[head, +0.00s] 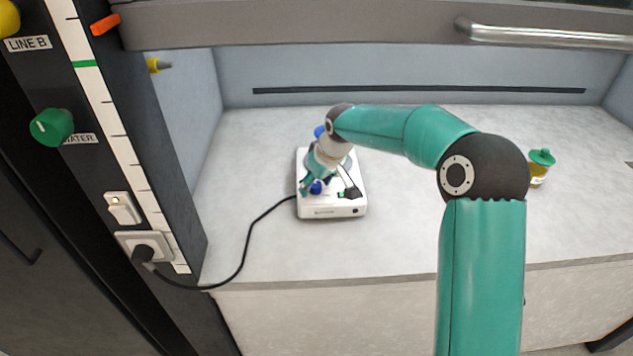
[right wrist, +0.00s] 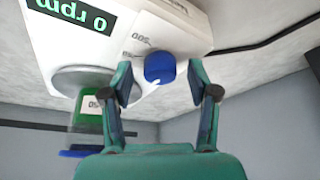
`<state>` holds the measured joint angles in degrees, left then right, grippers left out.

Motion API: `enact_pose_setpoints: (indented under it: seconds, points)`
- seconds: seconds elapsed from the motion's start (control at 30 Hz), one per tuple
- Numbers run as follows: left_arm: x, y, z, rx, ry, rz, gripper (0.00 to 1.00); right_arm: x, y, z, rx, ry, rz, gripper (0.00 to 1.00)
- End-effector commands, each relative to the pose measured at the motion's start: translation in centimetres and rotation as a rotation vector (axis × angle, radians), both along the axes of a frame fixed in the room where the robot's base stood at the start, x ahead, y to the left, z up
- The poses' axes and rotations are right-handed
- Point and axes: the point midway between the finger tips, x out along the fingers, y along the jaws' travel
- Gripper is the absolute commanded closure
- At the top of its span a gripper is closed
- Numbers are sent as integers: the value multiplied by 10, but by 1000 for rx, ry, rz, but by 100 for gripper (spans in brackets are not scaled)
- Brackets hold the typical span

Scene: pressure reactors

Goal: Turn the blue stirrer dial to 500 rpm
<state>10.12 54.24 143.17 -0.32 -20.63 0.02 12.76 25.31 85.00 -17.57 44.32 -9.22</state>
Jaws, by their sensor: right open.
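The white stirrer (head: 333,211) stands on the fume hood's worktop, left of centre. Its blue dial (head: 316,187) is partly hidden by my gripper in the head view. In the right wrist view the blue dial (right wrist: 159,66) shows clearly, with a white mark at its edge and printed numbers beside it. The display (right wrist: 72,14) reads 0 rpm, upside down in this view. My right gripper (right wrist: 161,75) is open, its fingers on either side of the dial with gaps visible; I cannot tell contact depth. My left gripper is out of view.
A black cable (head: 248,240) runs left to a wall socket. A green-capped bottle (head: 541,166) stands at right. The hood's sash (head: 300,28) hangs above.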

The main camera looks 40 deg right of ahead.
Motion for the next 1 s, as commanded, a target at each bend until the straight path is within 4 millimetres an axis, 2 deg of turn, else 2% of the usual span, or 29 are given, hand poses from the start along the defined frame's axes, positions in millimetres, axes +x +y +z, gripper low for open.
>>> enact_pose_setpoints:
  seconds: [0.23, 0.6, 1.0]
  points:
    - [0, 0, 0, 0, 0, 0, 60, 0, 0, 0, 0, 0, 0, 40]
    - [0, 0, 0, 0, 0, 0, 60, 1, 1, 0, 0, 0, 1, 100]
    - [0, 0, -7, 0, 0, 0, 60, 1, 2, -1, -1, -2, -62, 100]
